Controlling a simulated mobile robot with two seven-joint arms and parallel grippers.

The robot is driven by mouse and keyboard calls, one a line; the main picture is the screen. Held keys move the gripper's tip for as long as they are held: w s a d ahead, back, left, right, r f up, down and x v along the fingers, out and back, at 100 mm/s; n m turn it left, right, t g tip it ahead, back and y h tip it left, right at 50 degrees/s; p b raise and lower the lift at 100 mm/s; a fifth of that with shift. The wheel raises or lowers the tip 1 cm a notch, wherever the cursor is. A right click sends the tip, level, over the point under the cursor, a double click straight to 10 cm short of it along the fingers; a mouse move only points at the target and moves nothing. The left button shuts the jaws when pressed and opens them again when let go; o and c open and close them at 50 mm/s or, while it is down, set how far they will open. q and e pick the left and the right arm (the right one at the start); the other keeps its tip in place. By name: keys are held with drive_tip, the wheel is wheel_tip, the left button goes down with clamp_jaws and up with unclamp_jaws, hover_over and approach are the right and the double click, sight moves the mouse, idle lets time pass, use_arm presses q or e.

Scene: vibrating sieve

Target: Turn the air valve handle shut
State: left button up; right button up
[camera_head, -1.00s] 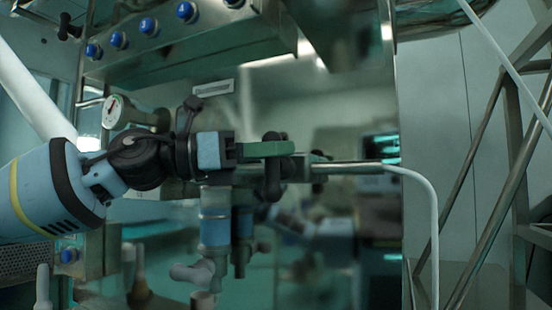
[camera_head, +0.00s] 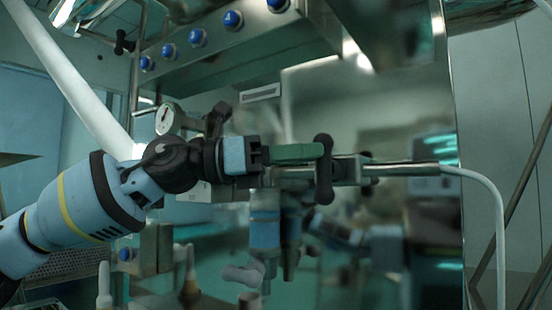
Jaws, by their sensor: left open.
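The air valve handle (camera_head: 324,182) is a black, two-lobed lever that stands about upright on the metal pipe fitting, right of the picture's middle. My left gripper (camera_head: 303,153) comes in from the left. Its green finger reaches level along the pipe, and its tip meets the upper half of the handle in the picture. I cannot tell whether they touch. The jaws are open, seen side-on, so the gap between the fingers is hidden. My right gripper is not in view.
A steel pipe (camera_head: 395,170) runs right from the valve into a white hose (camera_head: 497,215). A round gauge (camera_head: 166,118) stands behind my left wrist. Blue buttons (camera_head: 197,37) line the panel above. A blue-banded fitting (camera_head: 265,232) hangs below. A reflective panel stands behind.

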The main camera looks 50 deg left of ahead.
use_arm(q)
drive_tip(key=shift+b+v, duration=0.35)
drive_tip(key=shift+v, duration=1.95)
